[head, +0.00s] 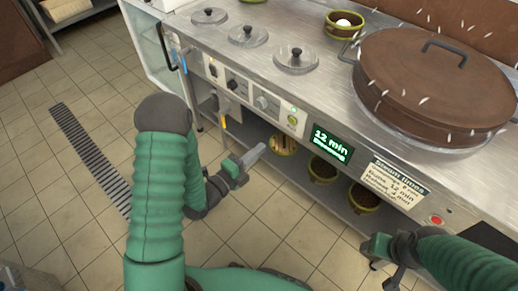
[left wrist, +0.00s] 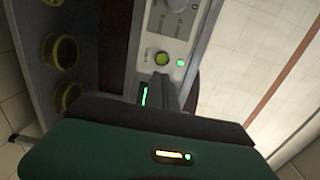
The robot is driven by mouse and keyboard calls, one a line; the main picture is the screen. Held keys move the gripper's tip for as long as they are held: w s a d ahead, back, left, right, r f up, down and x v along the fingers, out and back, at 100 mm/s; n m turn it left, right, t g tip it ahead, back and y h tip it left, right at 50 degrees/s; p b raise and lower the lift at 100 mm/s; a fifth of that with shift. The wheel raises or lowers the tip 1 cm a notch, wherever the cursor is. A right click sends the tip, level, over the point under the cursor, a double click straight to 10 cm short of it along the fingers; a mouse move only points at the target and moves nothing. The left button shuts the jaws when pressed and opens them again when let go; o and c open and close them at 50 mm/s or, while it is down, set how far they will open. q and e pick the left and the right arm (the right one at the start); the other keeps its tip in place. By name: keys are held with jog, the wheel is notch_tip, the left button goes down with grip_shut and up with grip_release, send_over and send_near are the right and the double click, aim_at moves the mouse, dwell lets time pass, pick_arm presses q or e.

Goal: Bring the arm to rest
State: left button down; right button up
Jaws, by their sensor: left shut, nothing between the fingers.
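My left arm is green with dark joints and comes in from the lower left of the head view. Its gripper (head: 252,156) is shut and empty, in front of the steel counter's lower shelf and apart from the counter's front panel. In the left wrist view the closed fingers (left wrist: 165,88) point toward a panel with a lit green button (left wrist: 162,58). My right gripper (head: 384,262) is at the lower right of the head view, low beside the counter; its fingers are too unclear to judge.
The steel counter (head: 228,48) carries a large brown lidded pot (head: 425,75), several small round lids and a bowl (head: 344,24). A green display (head: 331,145) reads 12 min. Several bowls (head: 322,171) stand on the shelf below. Tiled floor with a drain grate (head: 92,160) lies open at left.

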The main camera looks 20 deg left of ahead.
dwell(0.3)
pick_arm(q)
jog(key=s+f+n+g+y, duration=0.1)
jog(key=s+n+g+y, duration=0.5)
jog(key=s+n+g, duration=1.25)
notch_tip(320, 180, up, 31)
jog(key=w+n+t+p, duration=0.2)
jog(key=n+t+p, duration=0.1)
jog(key=p, duration=2.8)
jog(key=shift+w+d+t+p, duration=0.2)
jog(key=shift+t+p, duration=0.1)
jog(key=shift+t, duration=0.25)
